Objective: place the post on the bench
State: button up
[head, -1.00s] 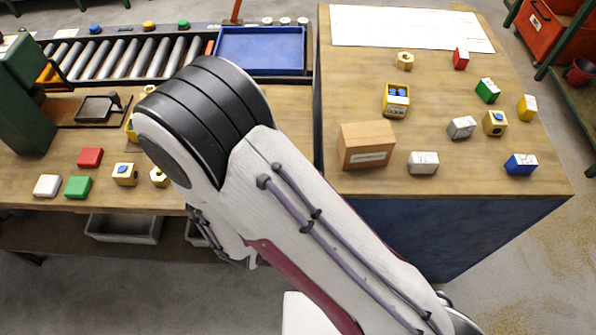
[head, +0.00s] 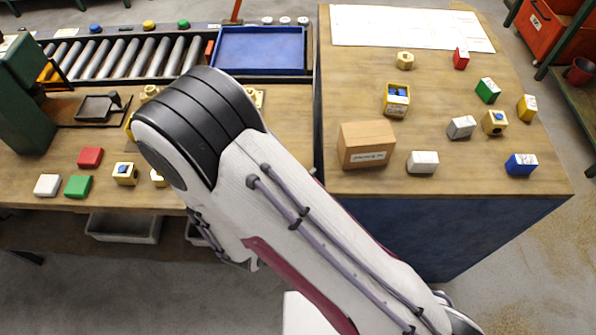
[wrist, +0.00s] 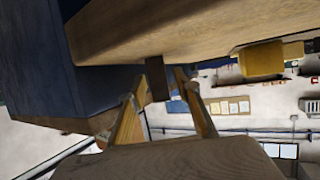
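In the wrist view my gripper (wrist: 160,88) shows as two tan fingers standing apart. A short dark brown bar (wrist: 157,78) shows between their tips, close to a large wooden slab (wrist: 200,25). I cannot tell whether this bar is the post, or whether the fingers touch it. In the head view my own arm hides the gripper, and I can pick out no post with certainty. The wooden bench (head: 350,95) on the right bears a cardboard box and small coloured blocks. A second wooden bench top (head: 285,150) lies to the left, partly behind my arm.
The cardboard box (head: 366,145) stands near the right bench's front left corner. A white sheet (head: 410,27) lies at its back. A blue tray (head: 260,50) and rollers (head: 120,57) lie at the back left. A green machine (head: 22,95) stands at the far left.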

jog(key=shift+r, duration=0.15)
jog(key=shift+s+a, duration=0.1)
jog(key=v, duration=1.1)
jog(key=shift+s+r, duration=0.3)
jog(key=shift+s, duration=0.05)
dwell(1.0)
